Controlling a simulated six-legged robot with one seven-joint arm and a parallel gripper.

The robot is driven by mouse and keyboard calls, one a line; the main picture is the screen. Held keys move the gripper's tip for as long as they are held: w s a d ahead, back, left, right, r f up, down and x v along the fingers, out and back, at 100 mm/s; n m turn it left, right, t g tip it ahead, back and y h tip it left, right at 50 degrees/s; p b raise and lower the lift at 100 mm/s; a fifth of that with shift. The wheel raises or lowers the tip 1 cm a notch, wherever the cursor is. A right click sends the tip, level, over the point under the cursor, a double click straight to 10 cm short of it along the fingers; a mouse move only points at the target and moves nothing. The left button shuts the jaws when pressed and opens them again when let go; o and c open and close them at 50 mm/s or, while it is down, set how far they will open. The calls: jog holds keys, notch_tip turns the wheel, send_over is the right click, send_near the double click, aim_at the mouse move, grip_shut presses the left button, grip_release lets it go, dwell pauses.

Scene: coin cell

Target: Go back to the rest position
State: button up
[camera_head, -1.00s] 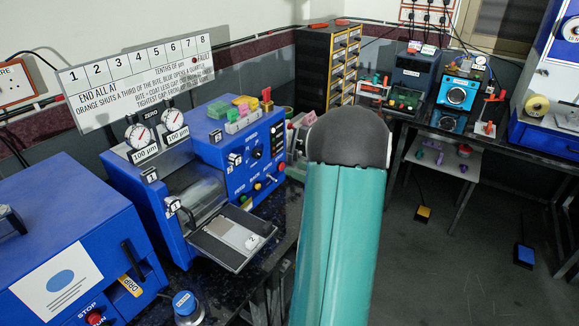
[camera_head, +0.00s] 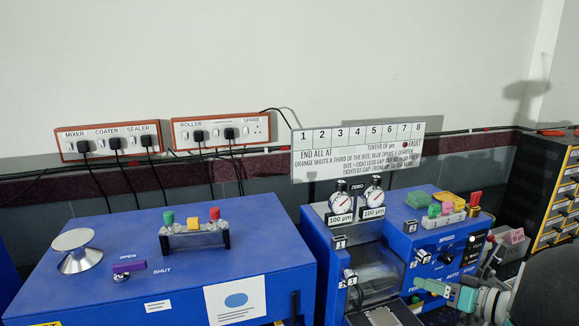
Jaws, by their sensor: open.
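My gripper (camera_head: 432,287) shows at the lower right, teal, pointing left in front of the blue roller machine's control panel. Its jaws are small in the picture and seem open, with nothing visible between them. My dark arm joint fills the lower right corner and hides part of the bench. No marked rest position is visible.
The blue roller machine (camera_head: 318,250) carries two dials and coloured blocks. A large blue machine (camera_head: 110,240) with a purple lever (camera_head: 128,267) stands at left. Sockets (camera_head: 108,141) and a numbered sign (camera_head: 357,158) are on the wall. A drawer cabinet (camera_head: 560,195) stands at right.

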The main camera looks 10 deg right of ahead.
jog(key=s+a+r+n+g, duration=0.2)
jog(key=a+g, duration=0.6)
jog(key=a, duration=1.2)
jog(key=s+a+r+m+h, duration=0.1)
jog(key=s+a+r+h, duration=0.1)
jog(key=s+a+h, duration=0.5)
jog(key=shift+s+a+r, duration=0.15)
jog(key=shift+s+a, duration=0.9)
jog(key=shift+s, duration=1.45)
